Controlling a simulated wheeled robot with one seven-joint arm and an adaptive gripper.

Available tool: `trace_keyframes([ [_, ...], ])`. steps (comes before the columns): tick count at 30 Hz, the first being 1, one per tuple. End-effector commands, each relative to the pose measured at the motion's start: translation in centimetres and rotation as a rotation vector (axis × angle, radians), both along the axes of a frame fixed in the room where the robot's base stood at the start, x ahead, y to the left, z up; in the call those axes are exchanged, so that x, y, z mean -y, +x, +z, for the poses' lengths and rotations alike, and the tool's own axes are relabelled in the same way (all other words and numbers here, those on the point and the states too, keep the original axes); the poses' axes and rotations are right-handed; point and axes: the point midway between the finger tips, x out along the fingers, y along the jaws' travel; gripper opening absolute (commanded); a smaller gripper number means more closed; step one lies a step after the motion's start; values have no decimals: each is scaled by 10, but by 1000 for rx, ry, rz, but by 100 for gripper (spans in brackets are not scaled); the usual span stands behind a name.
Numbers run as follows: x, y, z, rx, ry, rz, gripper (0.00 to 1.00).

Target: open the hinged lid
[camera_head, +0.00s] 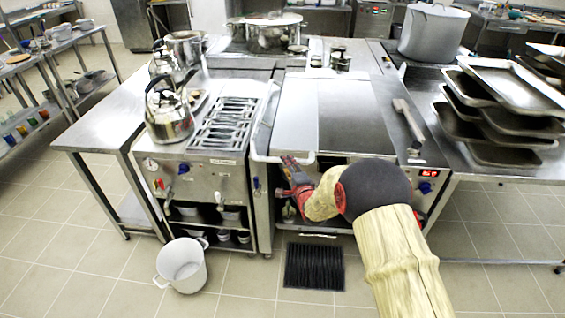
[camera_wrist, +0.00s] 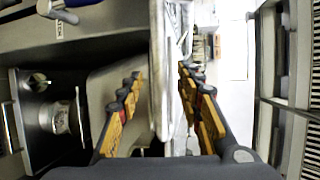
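The hinged lid (camera_head: 345,115) is a flat steel cover, lying closed and level on the middle cooking unit. A pale bar handle (camera_head: 268,157) runs along its left side and bends across the front left corner. My gripper (camera_head: 291,163) is at the front bar of this handle, partly hidden by my arm. In the wrist view my gripper (camera_wrist: 161,85) has its yellow and black fingers spread apart. A pale bar (camera_wrist: 160,75), seemingly the handle, runs between them with gaps at both sides. I cannot tell whether either finger touches it.
A kettle (camera_head: 168,112) and burner grate (camera_head: 226,122) stand left of the lid. Stacked trays (camera_head: 505,95) and a large pot (camera_head: 432,32) are at right. A white pot (camera_head: 182,265) and black floor grate (camera_head: 314,267) are on the floor in front.

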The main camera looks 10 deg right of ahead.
Motion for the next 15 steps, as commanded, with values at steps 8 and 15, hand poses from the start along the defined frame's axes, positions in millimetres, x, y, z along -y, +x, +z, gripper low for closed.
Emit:
trace_keyframes([
  [8,-4,40,-10,0,-2,1,36],
  [15,-5,52,-11,-1,-1,0,36],
])
